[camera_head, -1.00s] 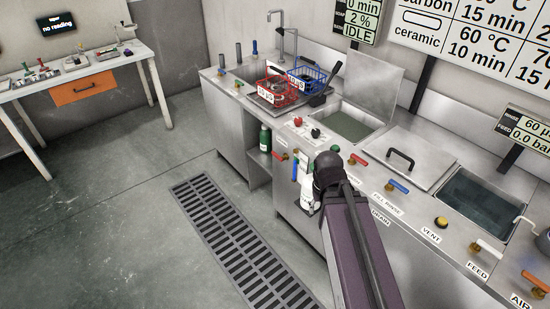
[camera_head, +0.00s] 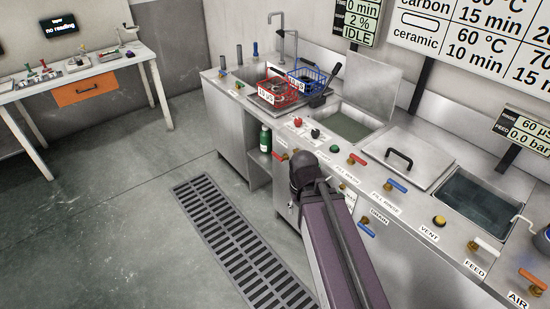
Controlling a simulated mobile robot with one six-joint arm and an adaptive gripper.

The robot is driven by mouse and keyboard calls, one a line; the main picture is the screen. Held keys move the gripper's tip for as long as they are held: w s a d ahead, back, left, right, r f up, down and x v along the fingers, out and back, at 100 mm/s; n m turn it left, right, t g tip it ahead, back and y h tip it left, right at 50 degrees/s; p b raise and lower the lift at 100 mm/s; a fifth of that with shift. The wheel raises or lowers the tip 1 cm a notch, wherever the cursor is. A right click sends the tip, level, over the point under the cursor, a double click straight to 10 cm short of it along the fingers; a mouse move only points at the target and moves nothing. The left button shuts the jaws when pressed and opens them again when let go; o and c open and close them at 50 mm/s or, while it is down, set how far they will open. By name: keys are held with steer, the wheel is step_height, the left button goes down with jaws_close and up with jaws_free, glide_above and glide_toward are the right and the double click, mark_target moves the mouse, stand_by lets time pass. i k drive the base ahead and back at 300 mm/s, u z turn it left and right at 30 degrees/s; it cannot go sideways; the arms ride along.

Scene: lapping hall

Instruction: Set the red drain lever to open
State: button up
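A small red lever (camera_head: 280,156) shows on the front of the steel counter, just left of my arm's end. It is partly screened by my arm, and I cannot tell its setting or read a label there. A DRAIN label (camera_head: 379,216) shows further right on the counter front, above a tilted blue lever (camera_head: 367,229). Another red lever (camera_head: 357,159) lies on the counter top. My arm's dark wrist is in front of the counter, close to the red front lever in the picture. My gripper itself is hidden behind the wrist.
Red (camera_head: 277,92) and blue (camera_head: 307,78) baskets stand at the back. A green bottle (camera_head: 265,139) stands in the open bay. Floor with a grate (camera_head: 235,235) is clear at left.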

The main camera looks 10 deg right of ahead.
mark_target(277, 157)
steer(key=i, duration=0.85)
